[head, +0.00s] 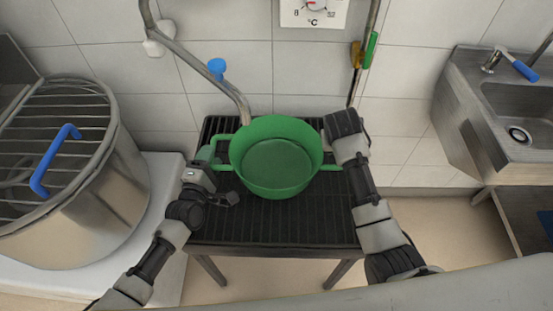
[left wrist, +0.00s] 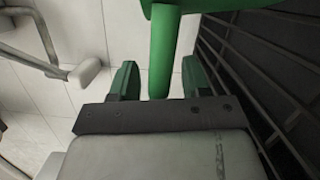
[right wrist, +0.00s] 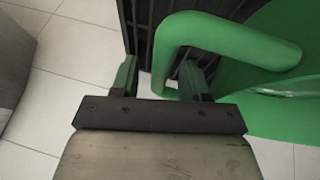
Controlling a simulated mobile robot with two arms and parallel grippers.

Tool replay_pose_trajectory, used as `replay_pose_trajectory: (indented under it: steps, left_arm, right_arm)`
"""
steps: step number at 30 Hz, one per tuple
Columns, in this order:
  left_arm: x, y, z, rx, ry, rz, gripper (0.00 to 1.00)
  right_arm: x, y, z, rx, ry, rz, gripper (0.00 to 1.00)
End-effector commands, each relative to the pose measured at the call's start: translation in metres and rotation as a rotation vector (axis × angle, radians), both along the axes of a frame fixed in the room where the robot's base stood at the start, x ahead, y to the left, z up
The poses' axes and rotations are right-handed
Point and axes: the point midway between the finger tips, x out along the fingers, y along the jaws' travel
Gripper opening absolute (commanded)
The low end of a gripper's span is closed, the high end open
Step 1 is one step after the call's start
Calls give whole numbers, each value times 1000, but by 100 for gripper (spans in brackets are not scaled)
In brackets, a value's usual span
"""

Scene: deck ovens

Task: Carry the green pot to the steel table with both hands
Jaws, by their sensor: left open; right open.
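The green pot (head: 275,190) is round, wide and empty-looking, with a handle on each side. It sits upright on a black slatted stand (head: 290,230). My left gripper (head: 212,160) is at the pot's left handle; in the left wrist view the handle (left wrist: 161,60) lies between its open fingers (left wrist: 158,82). My right gripper is at the right handle; in the right wrist view the bent handle (right wrist: 205,35) passes down between its open fingers (right wrist: 162,82). Neither gripper is closed on a handle. I cannot make out a separate steel table.
A large steel kettle (head: 125,190) with a grille lid and blue handle (head: 50,160) stands at the left. A steel sink (head: 480,130) is at the right. Pipes with a blue knob (head: 217,67) and a temperature dial (head: 313,8) are on the tiled wall behind.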

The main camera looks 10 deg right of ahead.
Motion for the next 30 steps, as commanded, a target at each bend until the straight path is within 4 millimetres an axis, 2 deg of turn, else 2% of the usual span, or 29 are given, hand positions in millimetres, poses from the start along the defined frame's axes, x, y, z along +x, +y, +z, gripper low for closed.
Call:
replay_pose_trajectory:
  steps: [11,21,30]
  left_arm:
    - [5,-2,0,0,0,0,47]
    - [5,-2,0,0,0,0,0]
    - [5,-2,0,-1,1,0,0]
  right_arm:
    - [2,-1,-5,0,0,-1,46]
    - [2,-1,-5,0,0,0,0]
    - [2,-1,-5,0,0,0,0]
